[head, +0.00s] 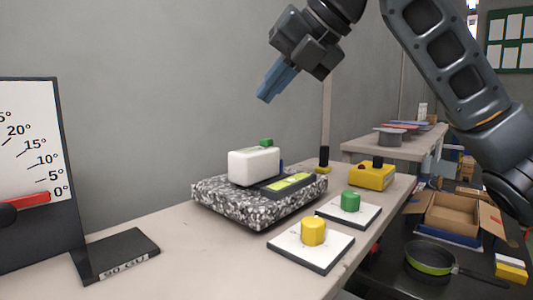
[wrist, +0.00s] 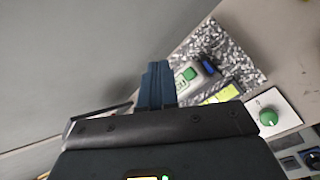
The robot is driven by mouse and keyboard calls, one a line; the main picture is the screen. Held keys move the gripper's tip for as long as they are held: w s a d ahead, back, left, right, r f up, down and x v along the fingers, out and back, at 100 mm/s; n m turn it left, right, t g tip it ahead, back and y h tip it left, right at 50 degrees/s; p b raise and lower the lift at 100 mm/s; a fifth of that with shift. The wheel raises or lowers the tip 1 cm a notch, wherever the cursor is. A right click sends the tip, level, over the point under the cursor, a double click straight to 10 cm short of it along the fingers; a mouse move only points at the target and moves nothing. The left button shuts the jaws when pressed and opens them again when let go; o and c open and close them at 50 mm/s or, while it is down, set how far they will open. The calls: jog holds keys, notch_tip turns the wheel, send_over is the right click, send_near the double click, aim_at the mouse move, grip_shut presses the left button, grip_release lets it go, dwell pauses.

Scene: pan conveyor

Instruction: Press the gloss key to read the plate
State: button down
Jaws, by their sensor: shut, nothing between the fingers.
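A white meter (head: 254,166) with a lit yellow-green display (head: 288,181) rests on a speckled granite plate (head: 228,208). A small green key (head: 266,142) sits on the meter's top, and a blue key (head: 281,164) shows at its right. In the wrist view the green key (wrist: 189,74) and blue key (wrist: 208,67) lie to the right of my fingers. Which one is the gloss key I cannot tell from a label. My gripper (head: 265,97) has blue fingers, shut and empty, in the air well above the meter. Its fingers also show in the wrist view (wrist: 156,84).
A yellow knob (head: 313,231) and a green knob (head: 350,201) stand on white pads beside the granite plate. A yellow box (head: 373,176) with a black button is behind them. An angle gauge (head: 35,160) stands at left. A pan (head: 430,258) lies lower right.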

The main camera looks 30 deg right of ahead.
jog(key=b, duration=0.2)
send_over(272, 147)
jog(key=shift+f, duration=2.1)
jog(key=shift+f, duration=0.4)
jog(key=shift+f+b, duration=0.5)
dwell(0.7)
dwell(0.4)
jog(key=shift+r+p, duration=0.85)
jog(key=shift+r, duration=0.1)
jog(key=shift+r+p, duration=1.95)
jog(key=shift+r, duration=0.55)
